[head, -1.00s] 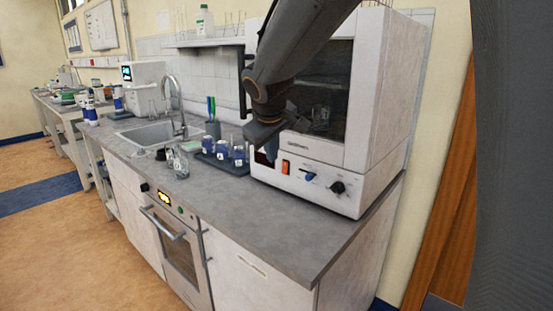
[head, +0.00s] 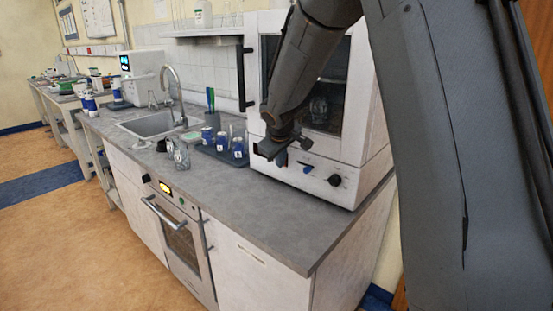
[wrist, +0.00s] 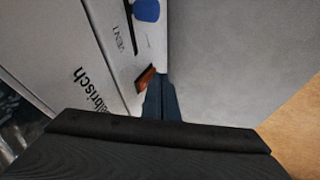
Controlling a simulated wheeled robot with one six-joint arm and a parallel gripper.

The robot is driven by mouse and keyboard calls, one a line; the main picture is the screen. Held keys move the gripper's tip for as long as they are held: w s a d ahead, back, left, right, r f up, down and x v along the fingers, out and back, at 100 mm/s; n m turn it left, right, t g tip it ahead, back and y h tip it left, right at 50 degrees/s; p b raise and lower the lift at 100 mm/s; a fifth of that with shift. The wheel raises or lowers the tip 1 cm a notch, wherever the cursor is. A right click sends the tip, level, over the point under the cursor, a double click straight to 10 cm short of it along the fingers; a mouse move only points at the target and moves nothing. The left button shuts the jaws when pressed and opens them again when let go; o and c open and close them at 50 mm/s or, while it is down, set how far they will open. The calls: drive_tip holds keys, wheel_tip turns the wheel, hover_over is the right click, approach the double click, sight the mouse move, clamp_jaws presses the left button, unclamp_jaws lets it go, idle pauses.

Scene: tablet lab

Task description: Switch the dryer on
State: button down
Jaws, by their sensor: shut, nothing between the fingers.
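The dryer (head: 335,152) is a white cabinet with a dark glass door on the counter. Its lower front panel carries a blue slider knob (head: 307,168) and a black round knob (head: 335,180). An orange rocker switch (wrist: 146,79) shows in the wrist view; my gripper hides it in the head view. My gripper (head: 281,157) is shut and empty, close in front of the panel's left part. In the wrist view its fingertips (wrist: 160,88) lie right beside the switch. I cannot tell whether they touch it or which way the switch is set.
Left of the dryer, a tray with blue-labelled jars (head: 238,147) and glassware (head: 181,155) stand on the grey counter (head: 245,195). A sink with a tap (head: 175,95) lies beyond. An oven (head: 180,245) is built in below. The counter's front right is clear.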

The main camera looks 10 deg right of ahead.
idle(0.3)
drive_tip(key=shift+w+d+f+b, duration=0.2)
drive_tip(key=shift+f+b, duration=0.3)
drive_tip(key=shift+b, duration=0.45)
drive_tip(key=shift+r, duration=0.2)
